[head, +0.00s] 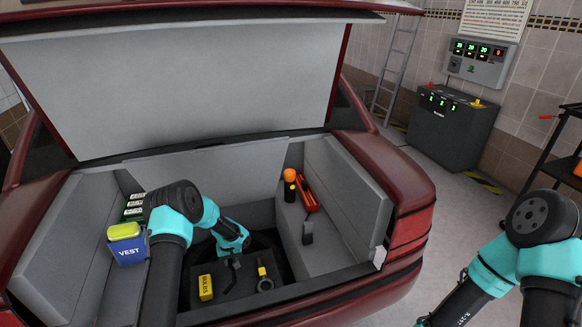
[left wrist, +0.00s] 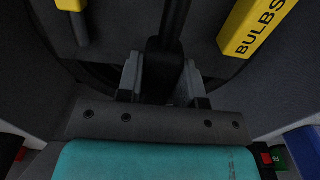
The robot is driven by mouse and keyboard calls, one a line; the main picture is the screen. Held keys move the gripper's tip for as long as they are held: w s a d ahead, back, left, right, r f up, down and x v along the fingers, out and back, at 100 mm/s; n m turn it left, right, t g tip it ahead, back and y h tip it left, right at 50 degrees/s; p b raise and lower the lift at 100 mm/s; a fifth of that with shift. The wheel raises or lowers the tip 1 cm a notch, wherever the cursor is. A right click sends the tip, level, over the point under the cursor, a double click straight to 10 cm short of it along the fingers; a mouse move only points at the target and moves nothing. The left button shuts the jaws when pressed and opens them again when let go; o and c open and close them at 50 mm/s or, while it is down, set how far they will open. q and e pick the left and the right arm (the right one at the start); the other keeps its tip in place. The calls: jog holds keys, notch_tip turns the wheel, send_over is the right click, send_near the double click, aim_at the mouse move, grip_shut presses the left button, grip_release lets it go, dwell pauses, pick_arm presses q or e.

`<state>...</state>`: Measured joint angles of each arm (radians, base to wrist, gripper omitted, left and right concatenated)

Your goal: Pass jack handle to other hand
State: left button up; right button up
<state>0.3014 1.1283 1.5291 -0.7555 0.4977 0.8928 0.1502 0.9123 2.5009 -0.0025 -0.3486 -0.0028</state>
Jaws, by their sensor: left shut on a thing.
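The jack handle (head: 231,274) is a dark, slim piece low in the car trunk, over the dark tray in the trunk well. In the left wrist view, a black bar (left wrist: 173,22) with a wider dark block at its near end sits between my fingers. My left gripper (left wrist: 160,82) is shut on it; in the head view the gripper (head: 234,256) reaches down into the trunk well and partly hides the handle. My right arm shows at the right, outside the car, but its gripper is out of the picture.
The dark tray (head: 240,288) also holds a yellow BULBS box (head: 206,287) and a yellow-and-black tool (head: 263,276). A blue VEST pack (head: 128,248) stands at left. The raised lid is overhead.

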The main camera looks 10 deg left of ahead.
pick_arm(q)
jog(key=d+r+m, duration=0.3)
jog(key=d+r, duration=0.4)
jog(key=d, duration=0.2)
jog(key=d+r+m, duration=0.3)
jog(key=d+r, duration=0.4)
jog(key=d, duration=0.3)
jog(key=shift+s+d+r, duration=0.2)
jog(key=shift+d, duration=0.1)
jog(key=w+d+r, duration=0.1)
jog(key=d+r, duration=0.3)
jog(key=r, duration=0.5)
jog(key=w+d+r+m, duration=0.1)
jog(key=w+d+r, duration=0.1)
jog(key=d+r, duration=0.3)
jog(key=w+d+r+m, duration=0.1)
jog(key=d+r, duration=0.3)
jog(key=r, duration=0.9)
jog(key=shift+w+d+r, duration=0.3)
jog(key=shift+w, duration=0.35)
pick_arm(e)
jog(key=shift+o, duration=0.3)
